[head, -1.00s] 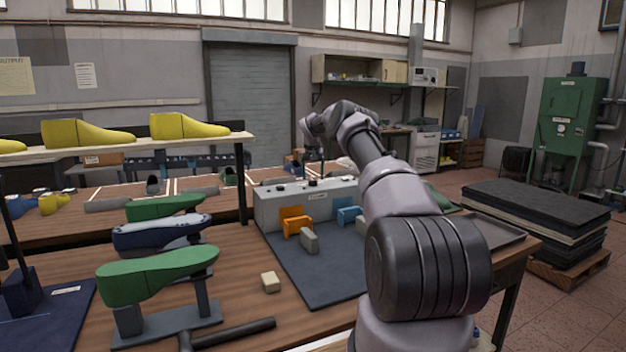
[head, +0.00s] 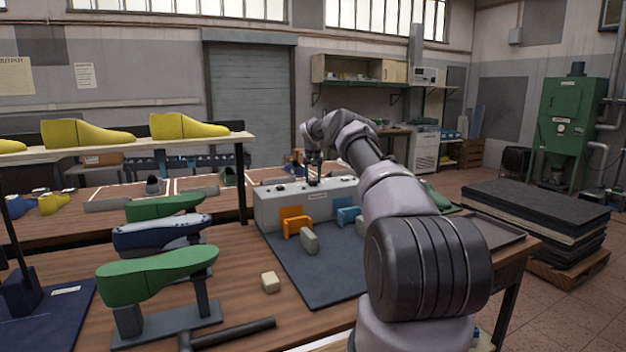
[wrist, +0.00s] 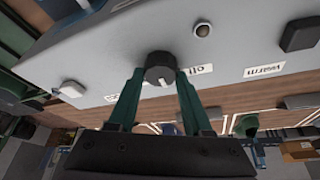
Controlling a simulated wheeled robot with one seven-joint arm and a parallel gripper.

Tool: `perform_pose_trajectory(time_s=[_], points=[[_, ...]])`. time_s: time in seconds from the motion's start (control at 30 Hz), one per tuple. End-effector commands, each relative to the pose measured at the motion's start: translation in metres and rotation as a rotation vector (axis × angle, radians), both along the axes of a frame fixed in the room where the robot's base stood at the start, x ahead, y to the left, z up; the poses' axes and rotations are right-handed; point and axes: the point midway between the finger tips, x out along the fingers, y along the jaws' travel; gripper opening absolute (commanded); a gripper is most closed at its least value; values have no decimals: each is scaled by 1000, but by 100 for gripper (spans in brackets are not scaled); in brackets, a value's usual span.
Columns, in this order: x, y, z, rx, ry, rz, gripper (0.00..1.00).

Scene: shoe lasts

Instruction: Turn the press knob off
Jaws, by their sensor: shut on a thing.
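The grey press box (head: 275,210) stands at the back of the dark mat in the head view. Its dark round knob (wrist: 160,68) has a white pointer line directed down and slightly right in the wrist view. An upside-down "off" label (wrist: 199,69) lies just right of the knob, and a "warm" label (wrist: 264,70) farther right. Another label left of the knob is partly hidden by a finger. My gripper (wrist: 160,76) has its two green fingers on either side of the knob, shut on it. In the head view my gripper (head: 314,176) reaches down to the box top.
A pale button (wrist: 72,89), a small brown lamp-like dome (wrist: 202,30) and a dark block-like control (wrist: 300,36) sit on the same panel. Orange (head: 294,222) and blue (head: 348,216) pieces stand before the box. Green lasts (head: 158,275) stand at left.

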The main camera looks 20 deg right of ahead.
Motion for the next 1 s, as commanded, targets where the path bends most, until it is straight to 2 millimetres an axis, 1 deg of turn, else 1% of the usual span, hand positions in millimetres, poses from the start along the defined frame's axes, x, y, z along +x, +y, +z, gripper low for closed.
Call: perform_pose_trajectory(time_s=[0.27,0.73,1.0], points=[[0,-1,0,1,0,131,0],[0,-1,0,0,-2,557,0],[0,-1,0,-1,-2,675,0]])
